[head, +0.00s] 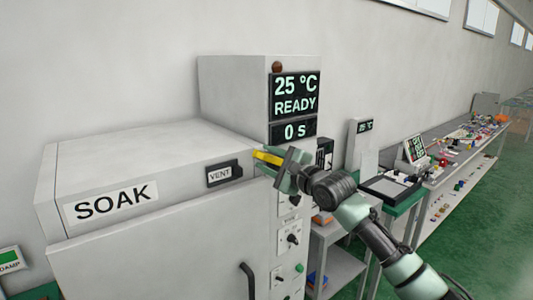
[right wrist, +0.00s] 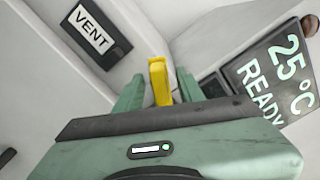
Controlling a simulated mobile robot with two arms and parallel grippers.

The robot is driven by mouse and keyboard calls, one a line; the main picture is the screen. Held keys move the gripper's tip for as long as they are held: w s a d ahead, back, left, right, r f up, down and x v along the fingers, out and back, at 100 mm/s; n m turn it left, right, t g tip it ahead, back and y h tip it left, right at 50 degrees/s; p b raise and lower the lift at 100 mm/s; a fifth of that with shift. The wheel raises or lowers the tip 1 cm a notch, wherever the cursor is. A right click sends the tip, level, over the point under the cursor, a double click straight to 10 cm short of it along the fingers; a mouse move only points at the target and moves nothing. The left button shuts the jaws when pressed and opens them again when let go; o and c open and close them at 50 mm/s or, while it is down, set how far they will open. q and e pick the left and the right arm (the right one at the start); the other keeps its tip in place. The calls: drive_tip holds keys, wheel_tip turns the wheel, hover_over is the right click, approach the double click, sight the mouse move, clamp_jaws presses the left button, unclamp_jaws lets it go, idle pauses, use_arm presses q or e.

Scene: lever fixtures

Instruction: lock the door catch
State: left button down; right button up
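A yellow lever (head: 268,157) sticks out at the upper right corner of the large grey SOAK oven (head: 150,165), beside the dark VENT plate (head: 224,173). I cannot tell for sure that this lever is the door catch. My right gripper (head: 283,163) is at the lever. In the right wrist view the lever (right wrist: 160,80) stands between the two fingers (right wrist: 161,88), with narrow gaps seeming to show on both sides, so the gripper looks open around it. The lever's lower end is hidden behind the gripper body. My left gripper is out of view.
The oven door (head: 150,265) has a dark handle (head: 247,281) low down and appears closed. A display (head: 296,97) reads 25 °C, READY, and stands behind the gripper. Knobs (head: 291,239) line the panel below. A cluttered bench (head: 455,150) runs right; green floor (head: 490,225) is clear.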

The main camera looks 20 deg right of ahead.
drive_tip(key=shift+w+a, duration=0.1)
drive_tip(key=shift+w, duration=0.2)
clamp_jaws()
drive_tip(key=shift+f, duration=0.1)
idle(1.2)
